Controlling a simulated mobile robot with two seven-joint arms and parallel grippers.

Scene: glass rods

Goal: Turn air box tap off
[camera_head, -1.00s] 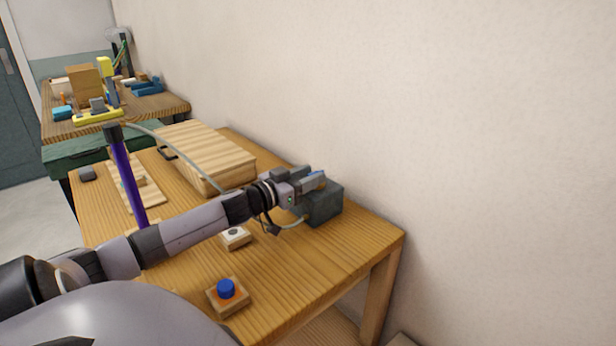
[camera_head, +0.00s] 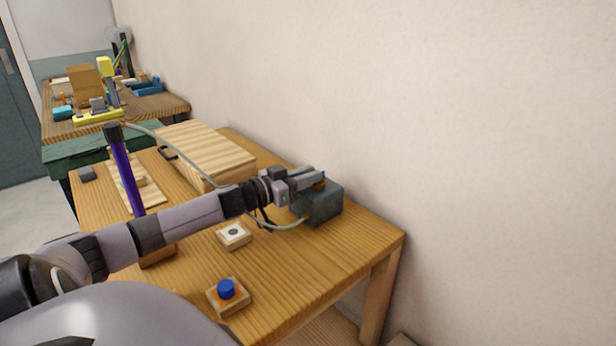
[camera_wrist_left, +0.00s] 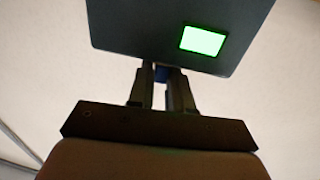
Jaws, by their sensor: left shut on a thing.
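The air box (camera_head: 322,206) is a dark grey-green block at the back right of the wooden table, by the wall. My left gripper (camera_head: 316,179) is at the top of the box, its fingers shut. In the left wrist view the dark face of the air box (camera_wrist_left: 140,28) fills the top, with a lit green square (camera_wrist_left: 203,41) on it. My right gripper is not in view.
A hose (camera_head: 185,155) runs along the table towards the box. A wooden case (camera_head: 205,153) lies behind my arm. The table's right end is clear.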

